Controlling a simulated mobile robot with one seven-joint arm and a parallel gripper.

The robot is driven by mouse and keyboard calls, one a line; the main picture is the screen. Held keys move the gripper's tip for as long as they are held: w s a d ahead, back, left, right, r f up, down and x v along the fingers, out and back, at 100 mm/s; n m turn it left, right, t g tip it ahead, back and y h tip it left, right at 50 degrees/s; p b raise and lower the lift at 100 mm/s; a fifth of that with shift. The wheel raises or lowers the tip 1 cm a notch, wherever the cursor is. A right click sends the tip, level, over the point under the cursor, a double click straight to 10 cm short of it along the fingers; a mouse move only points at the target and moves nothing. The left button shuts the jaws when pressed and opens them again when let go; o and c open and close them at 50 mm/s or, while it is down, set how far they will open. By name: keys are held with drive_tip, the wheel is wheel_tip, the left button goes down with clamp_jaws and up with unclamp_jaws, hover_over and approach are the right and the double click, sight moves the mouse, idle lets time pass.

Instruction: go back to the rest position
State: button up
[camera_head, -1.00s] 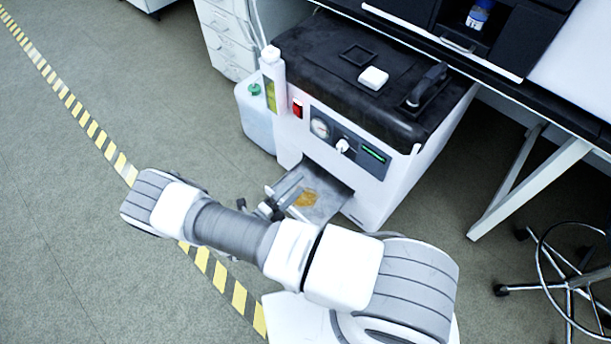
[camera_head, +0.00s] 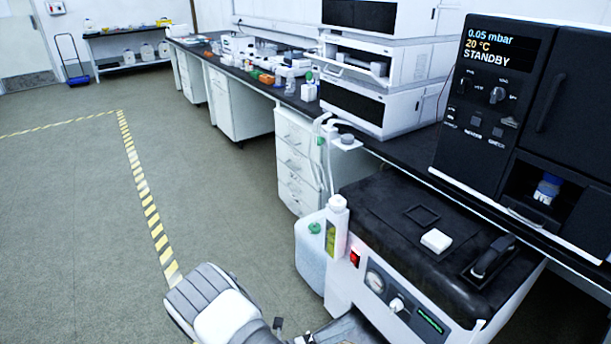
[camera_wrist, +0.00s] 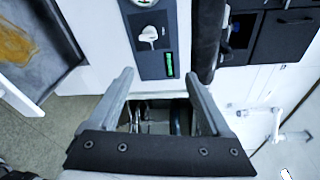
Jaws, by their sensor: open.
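My gripper (camera_wrist: 160,100) shows in the wrist view with its two fingers spread apart and nothing between them. Beyond the fingers is the front of a white machine with a dial, a white knob (camera_wrist: 149,36) and a small green display (camera_wrist: 169,64). In the head view my arm is at the bottom left, beside the white machine with a black top (camera_head: 372,210). The fingertips are not clearly visible there.
A tray with an orange-brown stain (camera_wrist: 18,45) juts out at the left in the wrist view. A white-green jug (camera_head: 312,250) stands beside the machine. A bench (camera_head: 262,88) with instruments runs behind.

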drive_tip(key=s+d+r+m+g+y, duration=0.2)
drive_tip(key=r+m+g+y, duration=0.2)
drive_tip(key=r+m, duration=0.7)
drive_tip(key=s+d+r+m+g+y, duration=0.15)
drive_tip(key=r+m+g+y, duration=0.25)
drive_tip(key=r+m, duration=0.7)
drive_tip(key=s+d+r+m+t+y, duration=0.1)
drive_tip(key=s+r+m+t+y, duration=0.25)
drive_tip(key=s+r+m, duration=0.4)
drive_tip(key=s+d+r+m+t+y, duration=0.1)
drive_tip(key=s+r+m+t+y, duration=0.25)
drive_tip(key=r+m, duration=0.65)
wheel_tip(320, 180, up, 22)
drive_tip(key=s+n+p, duration=0.1)
drive_tip(key=p, duration=1.9)
drive_tip(key=shift+a+f+y+p, duration=0.15)
drive_tip(key=shift+f+y+p, duration=0.1)
drive_tip(key=shift+y+p, duration=0.1)
